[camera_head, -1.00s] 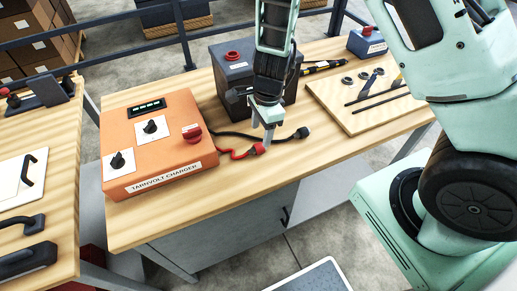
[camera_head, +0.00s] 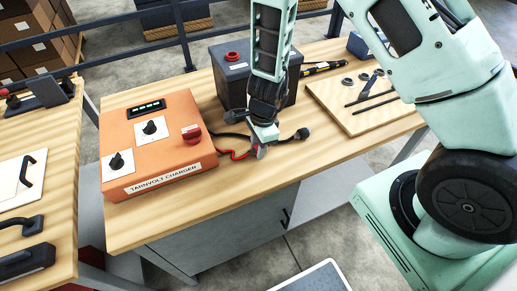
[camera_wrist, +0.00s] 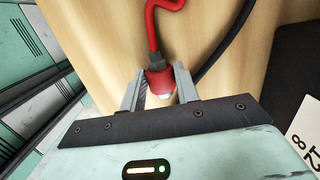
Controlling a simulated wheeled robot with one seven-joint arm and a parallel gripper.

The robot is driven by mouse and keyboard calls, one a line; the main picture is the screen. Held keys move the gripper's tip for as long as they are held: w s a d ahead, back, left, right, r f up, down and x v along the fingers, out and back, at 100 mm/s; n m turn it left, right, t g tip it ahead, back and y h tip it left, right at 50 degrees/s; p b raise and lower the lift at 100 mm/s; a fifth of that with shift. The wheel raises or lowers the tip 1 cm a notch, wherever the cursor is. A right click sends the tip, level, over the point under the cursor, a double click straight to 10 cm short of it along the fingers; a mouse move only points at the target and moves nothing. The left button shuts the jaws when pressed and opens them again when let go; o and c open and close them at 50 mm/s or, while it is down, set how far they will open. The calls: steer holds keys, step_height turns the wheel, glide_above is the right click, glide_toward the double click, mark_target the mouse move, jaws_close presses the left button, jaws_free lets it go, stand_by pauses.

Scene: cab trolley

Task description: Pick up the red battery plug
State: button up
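The red battery plug (camera_wrist: 160,82) lies on the wooden bench top with its red cable (camera_wrist: 153,30) running away from it. In the wrist view it sits between the two grey fingers of my gripper (camera_wrist: 159,90), with a small gap showing at its left side. The fingers look open around it. In the head view my gripper (camera_head: 262,150) is low over the bench at the plug, and the fingers hide most of it.
The orange charger box (camera_head: 155,165) stands to the left of my gripper. A dark battery box (camera_head: 235,75) stands behind it. A black plug (camera_head: 302,134) lies close on the right, its black cable passing near. A wooden board (camera_head: 340,115) with tools lies farther right.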

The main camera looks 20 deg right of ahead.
step_height(320, 180, up, 10)
steer(key=shift+p, duration=0.95)
steer(key=shift+d, duration=0.1)
